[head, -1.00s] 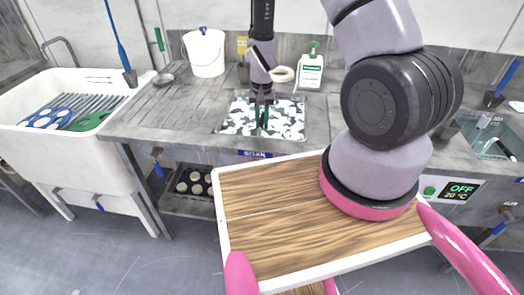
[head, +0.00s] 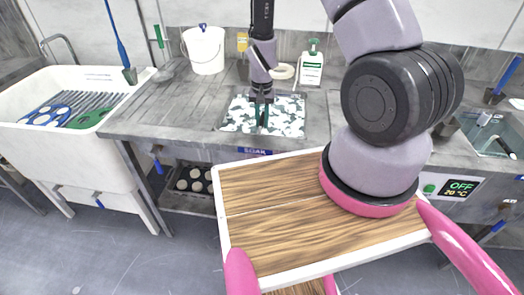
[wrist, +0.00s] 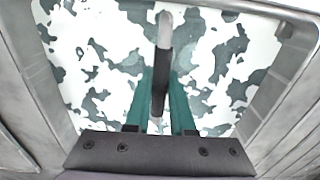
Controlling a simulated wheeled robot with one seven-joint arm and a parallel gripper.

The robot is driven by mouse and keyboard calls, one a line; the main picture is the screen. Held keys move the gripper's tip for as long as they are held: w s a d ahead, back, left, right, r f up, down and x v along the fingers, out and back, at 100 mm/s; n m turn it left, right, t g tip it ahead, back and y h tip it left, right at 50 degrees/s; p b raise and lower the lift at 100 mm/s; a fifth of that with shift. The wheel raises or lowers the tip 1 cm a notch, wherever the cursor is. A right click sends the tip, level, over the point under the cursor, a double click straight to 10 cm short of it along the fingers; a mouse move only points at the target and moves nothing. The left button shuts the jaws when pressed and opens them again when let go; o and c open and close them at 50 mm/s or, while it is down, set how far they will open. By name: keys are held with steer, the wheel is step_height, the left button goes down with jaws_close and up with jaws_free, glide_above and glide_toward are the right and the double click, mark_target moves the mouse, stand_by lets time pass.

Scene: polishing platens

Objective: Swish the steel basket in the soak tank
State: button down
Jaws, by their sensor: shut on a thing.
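The soak tank (head: 224,124) is a sunken basin in the steel counter, labelled SOAK on its front. White foam patches float on its dark green liquid. My gripper (head: 262,117) points down over the middle of the tank, its green fingers reaching to the foam. In the wrist view, my gripper (wrist: 160,100) is shut on the steel basket's handle (wrist: 160,62), a pale bar with a black grip. The basket's body is hidden beneath the foam and liquid. The tank's steel wall (wrist: 275,90) shows around the fingers.
A white bucket (head: 205,52) and a green-capped bottle (head: 312,70) stand behind the tank. A white sink (head: 110,150) with blue and green discs is at left. A second basin (head: 492,138) is at right. The counter left of the tank is mostly clear.

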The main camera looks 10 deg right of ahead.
steer(key=shift+r, duration=0.1)
stand_by(1.1)
stand_by(1.3)
step_height(320, 180, up, 17)
steer(key=shift+r, duration=0.15)
stand_by(1.4)
steer(key=shift+s, duration=0.1)
stand_by(1.3)
